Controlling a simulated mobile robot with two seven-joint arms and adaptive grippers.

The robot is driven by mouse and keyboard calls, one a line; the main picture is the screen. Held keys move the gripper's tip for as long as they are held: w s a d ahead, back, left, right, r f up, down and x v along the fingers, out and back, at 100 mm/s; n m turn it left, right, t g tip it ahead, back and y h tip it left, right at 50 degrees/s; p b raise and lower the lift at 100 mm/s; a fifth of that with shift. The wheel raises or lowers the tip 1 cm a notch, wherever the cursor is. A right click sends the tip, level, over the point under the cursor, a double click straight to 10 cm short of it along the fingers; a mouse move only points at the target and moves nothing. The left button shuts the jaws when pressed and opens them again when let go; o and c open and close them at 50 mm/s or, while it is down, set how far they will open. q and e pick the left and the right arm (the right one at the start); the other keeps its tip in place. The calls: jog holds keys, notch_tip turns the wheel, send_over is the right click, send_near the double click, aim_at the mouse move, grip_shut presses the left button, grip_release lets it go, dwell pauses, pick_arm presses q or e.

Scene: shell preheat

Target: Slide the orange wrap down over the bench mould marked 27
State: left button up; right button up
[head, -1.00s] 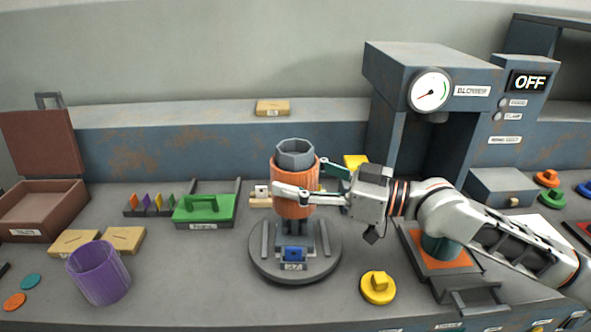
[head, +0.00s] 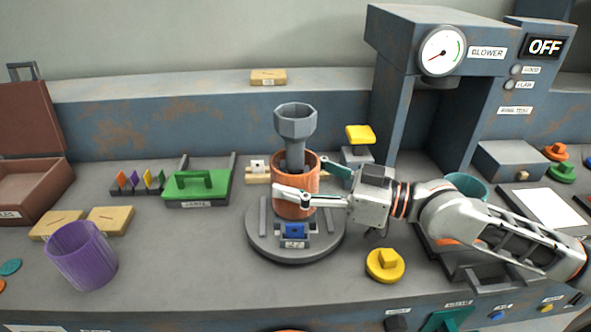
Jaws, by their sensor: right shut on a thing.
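The orange wrap (head: 297,202) is an open ribbed tube. It sits around the lower part of the grey bench mould (head: 295,122), whose octagonal head and narrower stem stand up out of its top. The mould rises upright from a round grey base (head: 262,242) with a blue block (head: 294,231) and a small label in front, too small to read surely. My right gripper (head: 308,180) is shut on the wrap from the right, one finger across its front and one behind. The wrap's lower rim is close above the base; contact cannot be told. My left gripper is not in view.
A purple ribbed tube (head: 82,256) stands at left, near a green-handled block (head: 197,186). A yellow knob (head: 385,265) lies right of the base. The blower (head: 443,50) stands behind my right arm, with a teal cylinder (head: 466,185) below. Bench between tube and base is clear.

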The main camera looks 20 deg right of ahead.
aim_at(298, 132)
jog(key=shift+f, duration=0.25)
dwell(0.7)
jog(key=o, duration=1.2)
notch_tip(298, 132, up, 10)
